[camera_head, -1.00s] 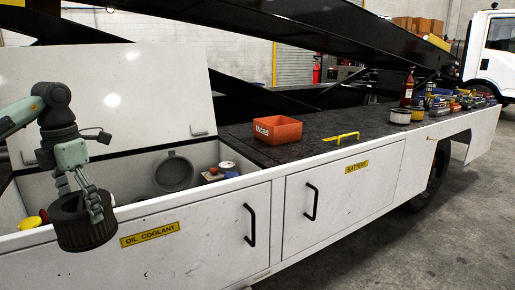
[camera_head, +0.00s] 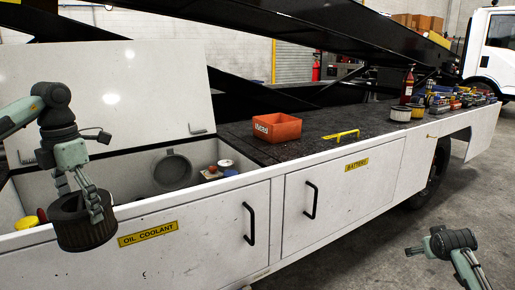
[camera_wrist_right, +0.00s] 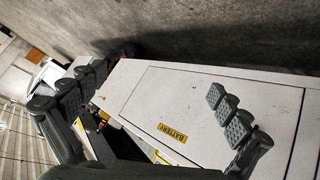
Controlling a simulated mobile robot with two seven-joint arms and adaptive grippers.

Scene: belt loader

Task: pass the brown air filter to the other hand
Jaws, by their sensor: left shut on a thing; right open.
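The brown air filter (camera_head: 84,226) is a dark, pleated, round piece at the left of the head view. My left gripper (camera_head: 82,203) is shut on it from above and holds it in front of the open compartment's front edge, above the OIL COOLANT label's height. My right gripper shows at the lower right of the head view, where its fingers are cut off by the frame edge. In the right wrist view my right gripper (camera_wrist_right: 155,110) is open, its fingers wide apart with nothing between them.
The open compartment (camera_head: 120,180) holds a dark round pan (camera_head: 173,171) and small parts. An orange-red bin (camera_head: 277,127) stands on the dark deck. Filters, a bottle (camera_head: 407,90) and batteries stand farther right. The floor in front of the white cabinet (camera_head: 330,215) is clear.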

